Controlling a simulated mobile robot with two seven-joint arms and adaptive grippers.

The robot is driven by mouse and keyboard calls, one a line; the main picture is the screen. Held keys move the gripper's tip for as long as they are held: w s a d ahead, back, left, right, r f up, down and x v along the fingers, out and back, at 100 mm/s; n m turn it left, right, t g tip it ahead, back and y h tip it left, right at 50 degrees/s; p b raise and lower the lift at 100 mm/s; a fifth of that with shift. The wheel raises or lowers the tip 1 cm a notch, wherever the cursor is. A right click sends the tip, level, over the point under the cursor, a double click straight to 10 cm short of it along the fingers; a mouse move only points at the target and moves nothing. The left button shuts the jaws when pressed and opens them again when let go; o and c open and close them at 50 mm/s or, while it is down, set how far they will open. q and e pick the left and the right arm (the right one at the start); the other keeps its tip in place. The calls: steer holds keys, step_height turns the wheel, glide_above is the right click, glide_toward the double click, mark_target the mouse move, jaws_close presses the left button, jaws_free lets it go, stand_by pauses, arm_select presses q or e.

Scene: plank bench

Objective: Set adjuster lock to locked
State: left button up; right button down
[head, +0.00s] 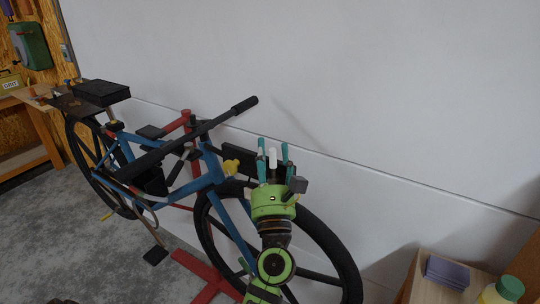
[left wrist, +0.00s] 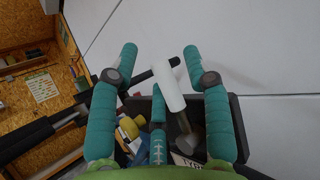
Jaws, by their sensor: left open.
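A white cylindrical grip (head: 273,156) on a short metal rod, probably the adjuster lock's lever, stands near the front of the blue bicycle (head: 205,181). The white grip also shows in the left wrist view (left wrist: 170,88), slanting up and left from a grey base partly hidden by my fingers. My left gripper (head: 273,147) has teal fingers, which are spread. The white grip appears between them, with clear gaps on both sides in the left wrist view (left wrist: 160,62). Whether a finger touches it I cannot tell. My right gripper is out of view.
A yellow knob (head: 231,167) sits left of my gripper, by the bicycle frame. A black handlebar (head: 222,118) reaches up behind it. A red stand (head: 205,275) holds the bicycle. A wooden table (head: 427,291) with purple blocks (head: 447,272) is at lower right. A white wall is behind.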

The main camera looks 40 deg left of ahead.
arm_select(q)
steer(key=v, duration=1.2)
